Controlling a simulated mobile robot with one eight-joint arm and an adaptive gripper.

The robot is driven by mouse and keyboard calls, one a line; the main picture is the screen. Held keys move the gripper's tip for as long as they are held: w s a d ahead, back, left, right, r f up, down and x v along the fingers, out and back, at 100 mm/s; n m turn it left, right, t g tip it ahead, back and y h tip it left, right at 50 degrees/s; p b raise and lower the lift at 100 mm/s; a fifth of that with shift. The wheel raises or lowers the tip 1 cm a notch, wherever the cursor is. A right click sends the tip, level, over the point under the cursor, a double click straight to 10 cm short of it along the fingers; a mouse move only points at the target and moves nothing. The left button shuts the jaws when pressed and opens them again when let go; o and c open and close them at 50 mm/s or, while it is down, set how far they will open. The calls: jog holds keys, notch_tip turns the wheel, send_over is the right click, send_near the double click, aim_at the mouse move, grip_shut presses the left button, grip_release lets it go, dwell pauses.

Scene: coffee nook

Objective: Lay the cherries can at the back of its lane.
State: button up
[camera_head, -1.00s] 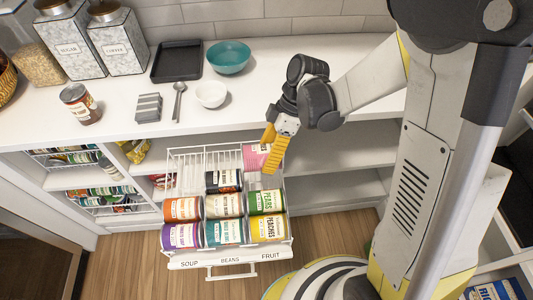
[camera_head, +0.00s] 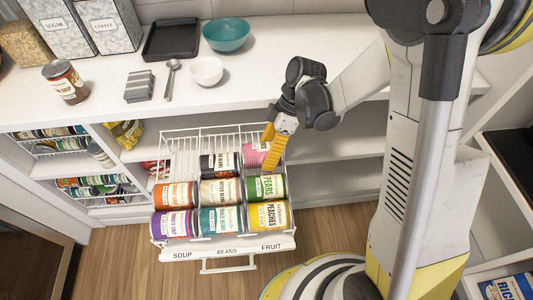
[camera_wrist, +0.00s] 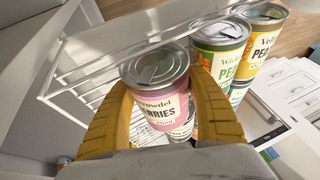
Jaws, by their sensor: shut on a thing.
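The pink cherries can (camera_head: 255,155) is at the right lane of the pulled-out wire rack (camera_head: 222,242), the lane labelled FRUIT. My gripper (camera_head: 266,153) is shut on it, one yellow finger on each side, as the wrist view also shows (camera_wrist: 160,95). The can lies on its side, behind the green pears can (camera_head: 265,188). The yellow peaches can (camera_head: 268,216) lies at the front of that lane. In the wrist view, a gap shows between the cherries can and the pears can (camera_wrist: 220,50). Whether the cherries can touches the rack floor is hidden.
The beans lane holds several cans, the rearmost a dark one (camera_head: 220,165) beside the cherries can. The soup lane holds an orange can (camera_head: 175,195) and a purple can (camera_head: 172,224). The counter (camera_head: 300,60) above and behind carries a bowl, a tray and a can.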

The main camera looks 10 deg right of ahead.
jog(key=shift+f, duration=0.15)
jog(key=o, duration=1.5)
jog(key=shift+o, duration=0.5)
jog(key=shift+c, duration=0.2)
jog(key=shift+o, duration=0.6)
notch_tip(320, 180, up, 2)
jog(key=shift+s+r+p, duration=0.1)
jog(key=shift+r+p, duration=0.05)
jog(key=shift+p, duration=0.7)
notch_tip(320, 180, up, 8)
jog(key=p, duration=0.5)
